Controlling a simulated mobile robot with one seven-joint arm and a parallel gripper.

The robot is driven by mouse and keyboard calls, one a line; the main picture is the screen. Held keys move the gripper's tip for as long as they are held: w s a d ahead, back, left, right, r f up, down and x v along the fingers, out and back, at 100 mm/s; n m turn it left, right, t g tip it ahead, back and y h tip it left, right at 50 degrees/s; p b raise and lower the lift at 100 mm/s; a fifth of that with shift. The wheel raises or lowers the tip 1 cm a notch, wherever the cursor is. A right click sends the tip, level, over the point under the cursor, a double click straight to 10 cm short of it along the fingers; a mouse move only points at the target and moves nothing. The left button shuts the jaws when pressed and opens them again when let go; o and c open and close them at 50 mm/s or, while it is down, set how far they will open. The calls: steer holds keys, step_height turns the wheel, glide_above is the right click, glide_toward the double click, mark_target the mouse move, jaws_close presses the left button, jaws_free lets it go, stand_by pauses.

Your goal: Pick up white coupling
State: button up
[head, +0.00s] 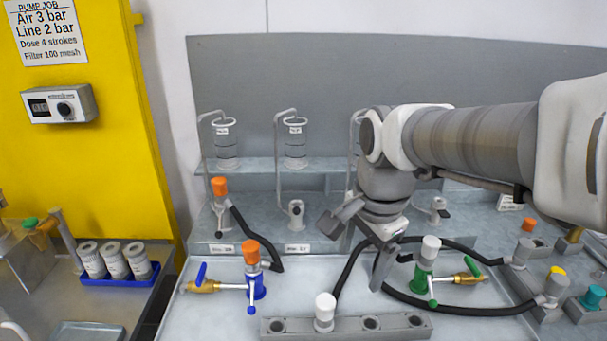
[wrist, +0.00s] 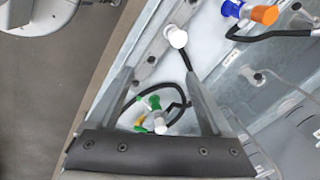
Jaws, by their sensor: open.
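A white-topped coupling (head: 326,308) stands upright in the left part of a grey holed rack (head: 397,328) at the front of the tray, with a black hose rising behind it. In the wrist view the same white coupling (wrist: 177,38) is beyond my fingertips. A second white-topped piece (head: 431,246) stands on a green valve body (head: 424,277); it also shows low between my fingers in the wrist view (wrist: 162,127). My gripper (head: 361,248) is open and empty above the tray, behind the rack and left of the green valve, apart from both white pieces.
An orange-topped coupling (head: 251,253) sits on a blue valve (head: 257,287) at the left. Black hoses (head: 455,304) loop across the tray toward yellow- and teal-topped fittings at the right. A shelf with clear cylinders (head: 295,147) stands behind. The tray's front left is clear.

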steer(key=w+a+f+m+g, duration=0.2)
steer(key=w+a+f+m, duration=0.2)
steer(key=w+m, duration=0.3)
steer(key=m, duration=0.2)
glide_toward(325, 300)
step_height(325, 300, down, 7)
steer(key=shift+s+a+r+b, duration=0.15)
steer(key=shift+r+b, duration=0.05)
steer(key=shift+b, duration=0.15)
steer(key=shift+w+f, duration=0.2)
steer(key=shift+f, duration=2.95)
jaws_close()
